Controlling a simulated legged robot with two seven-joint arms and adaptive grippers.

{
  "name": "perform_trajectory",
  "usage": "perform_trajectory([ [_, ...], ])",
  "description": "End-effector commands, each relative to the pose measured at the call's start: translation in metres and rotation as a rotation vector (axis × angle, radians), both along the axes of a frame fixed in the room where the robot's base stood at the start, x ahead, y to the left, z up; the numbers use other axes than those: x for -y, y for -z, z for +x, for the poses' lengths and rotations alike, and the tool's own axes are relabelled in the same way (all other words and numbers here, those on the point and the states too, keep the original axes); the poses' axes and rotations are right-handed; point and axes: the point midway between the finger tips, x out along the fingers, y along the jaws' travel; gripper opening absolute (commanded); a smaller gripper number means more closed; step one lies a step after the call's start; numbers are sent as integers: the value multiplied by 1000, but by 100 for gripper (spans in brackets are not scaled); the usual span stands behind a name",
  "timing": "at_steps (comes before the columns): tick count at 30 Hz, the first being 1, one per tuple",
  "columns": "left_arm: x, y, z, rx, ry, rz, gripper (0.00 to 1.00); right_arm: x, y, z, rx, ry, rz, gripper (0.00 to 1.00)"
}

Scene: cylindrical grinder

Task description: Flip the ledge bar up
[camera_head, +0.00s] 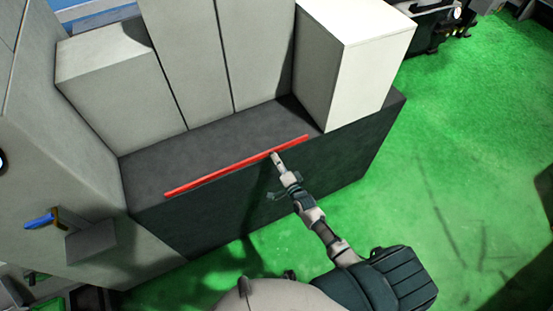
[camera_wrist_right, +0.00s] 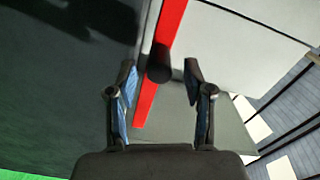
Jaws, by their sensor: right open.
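The ledge bar (camera_head: 236,165) is a long red strip along the front upper edge of the machine's dark base. It appears to lie flat there. In the right wrist view the red bar (camera_wrist_right: 147,102) runs steeply between my fingers. My right gripper (camera_head: 279,181) is at the bar's right half, just in front of the edge. In its wrist view the gripper (camera_wrist_right: 161,76) is open, its two fingers apart. A dark round knob (camera_wrist_right: 158,62) shows between the fingertips, overlapping the bar; contact is unclear. My left gripper is out of view.
The dark grey base (camera_head: 200,222) stands below the bar, with tall pale panels (camera_head: 190,60) behind. A white block (camera_head: 355,60) stands at the right end. A blue handle (camera_head: 40,220) juts out at left. Green floor (camera_head: 470,130) is open on the right.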

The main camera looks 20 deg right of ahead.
Motion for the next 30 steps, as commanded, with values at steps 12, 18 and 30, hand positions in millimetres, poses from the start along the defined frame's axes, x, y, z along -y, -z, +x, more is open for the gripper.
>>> perform_trajectory([
  [12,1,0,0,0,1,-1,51,8,1,-87,-1,0,-1,52],
  [18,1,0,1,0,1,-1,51,9,0,-102,1,1,-1,52],
  [30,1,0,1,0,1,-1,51,9,0,-102,1,1,-1,52],
])
